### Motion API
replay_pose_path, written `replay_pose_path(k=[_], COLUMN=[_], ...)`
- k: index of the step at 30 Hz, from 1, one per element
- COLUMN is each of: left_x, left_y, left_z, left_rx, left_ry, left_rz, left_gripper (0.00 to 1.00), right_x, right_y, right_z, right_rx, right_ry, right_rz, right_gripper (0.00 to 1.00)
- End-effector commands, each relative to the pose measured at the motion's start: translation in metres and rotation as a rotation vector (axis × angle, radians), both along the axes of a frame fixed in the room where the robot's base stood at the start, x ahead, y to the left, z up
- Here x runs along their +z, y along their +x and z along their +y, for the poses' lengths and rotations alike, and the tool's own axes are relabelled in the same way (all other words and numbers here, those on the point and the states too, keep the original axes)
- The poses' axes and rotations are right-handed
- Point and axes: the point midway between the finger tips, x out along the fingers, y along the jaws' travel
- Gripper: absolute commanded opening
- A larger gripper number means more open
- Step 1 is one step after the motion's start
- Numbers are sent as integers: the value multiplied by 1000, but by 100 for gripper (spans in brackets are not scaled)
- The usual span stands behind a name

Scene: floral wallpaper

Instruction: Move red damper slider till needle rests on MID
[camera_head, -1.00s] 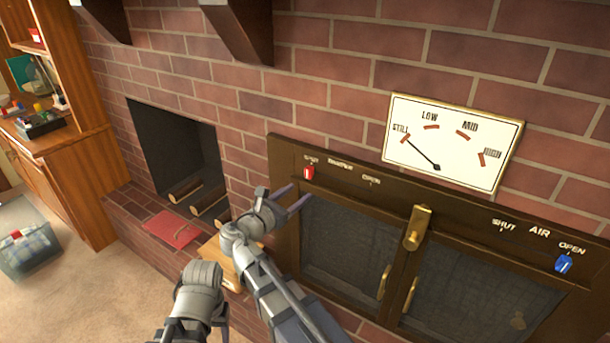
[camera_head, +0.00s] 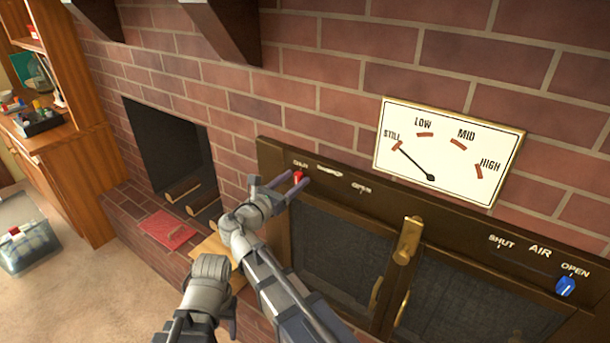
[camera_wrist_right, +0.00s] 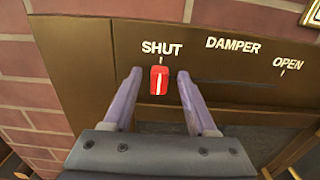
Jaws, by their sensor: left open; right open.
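The red damper slider (camera_head: 298,176) sits at the SHUT end of its slot in the brown panel. In the right wrist view the slider (camera_wrist_right: 159,80) stands upright between my right gripper's fingers (camera_wrist_right: 160,74), with a visible gap on each side. My right gripper (camera_head: 303,182) is open around it in the head view. The gauge (camera_head: 449,150) on the bricks has its black needle (camera_head: 414,163) pointing at STILL; MID (camera_head: 466,133) is at its upper right. My left gripper (camera_head: 207,280) is low in the head view, away from the panel; its fingers are hardly visible.
The OPEN end (camera_wrist_right: 288,64) of the damper slot is to the right, with clear panel between. A blue air slider (camera_head: 565,286) sits at OPEN on the far right. A brass latch (camera_head: 409,238) stands out between the dark glass doors. A brick firebox (camera_head: 165,150) opens at left.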

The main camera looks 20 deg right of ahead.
Motion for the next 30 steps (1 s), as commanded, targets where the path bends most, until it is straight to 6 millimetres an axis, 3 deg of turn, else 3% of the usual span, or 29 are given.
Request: replay_pose_path(k=[9, 24, 30], left_x=[0, 0, 0], left_y=[0, 0, 0], left_z=[0, 0, 0], left_rx=[0, 0, 0], left_ry=[0, 0, 0], left_rz=[0, 0, 0], left_gripper=[57, 57, 57], right_x=[0, 0, 0], right_y=[1, 1, 1], right_z=[1, 1, 1], right_rx=[1, 1, 1], right_ry=[0, 0, 0], right_rz=[0, 0, 0], right_gripper=[56, 0, 0])
